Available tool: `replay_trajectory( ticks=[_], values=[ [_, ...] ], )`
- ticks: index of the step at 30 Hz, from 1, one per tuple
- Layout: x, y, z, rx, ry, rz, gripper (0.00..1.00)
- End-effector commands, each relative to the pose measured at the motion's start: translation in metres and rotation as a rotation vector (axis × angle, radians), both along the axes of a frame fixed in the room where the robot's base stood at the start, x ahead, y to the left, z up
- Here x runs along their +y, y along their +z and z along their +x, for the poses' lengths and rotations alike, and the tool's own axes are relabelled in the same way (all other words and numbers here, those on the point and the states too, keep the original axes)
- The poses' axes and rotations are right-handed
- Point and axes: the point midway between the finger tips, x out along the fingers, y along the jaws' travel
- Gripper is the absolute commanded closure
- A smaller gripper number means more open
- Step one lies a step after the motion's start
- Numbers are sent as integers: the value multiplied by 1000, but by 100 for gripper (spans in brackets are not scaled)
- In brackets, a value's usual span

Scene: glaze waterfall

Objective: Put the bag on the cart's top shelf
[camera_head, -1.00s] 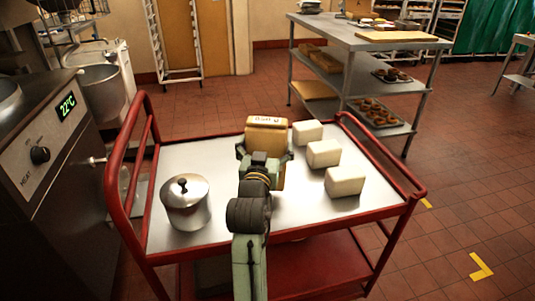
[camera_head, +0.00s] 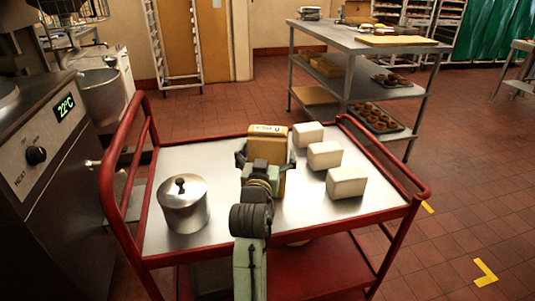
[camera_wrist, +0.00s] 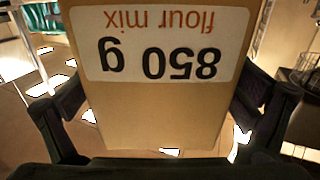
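The bag (camera_head: 269,146) is a tan block with a white label, seen over the middle of the cart's top shelf (camera_head: 226,161) in the head view. In the wrist view the bag (camera_wrist: 165,110) fills the middle, its "850 g flour mix" label upside down. My gripper (camera_head: 265,165) is shut on the bag, with one dark finger along each side (camera_wrist: 160,105). My arm hides the bag's lower part in the head view, so I cannot tell whether its base touches the shelf. The cart has a pale metal top and red rails.
A lidded metal pot (camera_head: 184,204) stands on the shelf left of my gripper. Three white blocks (camera_head: 308,135) (camera_head: 324,156) (camera_head: 346,183) stand in a row to the right. Bare shelf lies between pot and bag. A steel rack (camera_head: 365,41) stands behind.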

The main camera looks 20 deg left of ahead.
Motion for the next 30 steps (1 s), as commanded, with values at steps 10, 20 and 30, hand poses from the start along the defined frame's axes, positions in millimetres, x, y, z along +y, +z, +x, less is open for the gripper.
replay_trajectory(
  ticks=[10, 20, 30],
  values=[
    [-1, 0, -4, -1, 1, 0, 0],
    [-13, -2, -65, -3, 2, 1, 0],
    [-23, 2, -112, 0, 0, -3, 0]
  ],
)
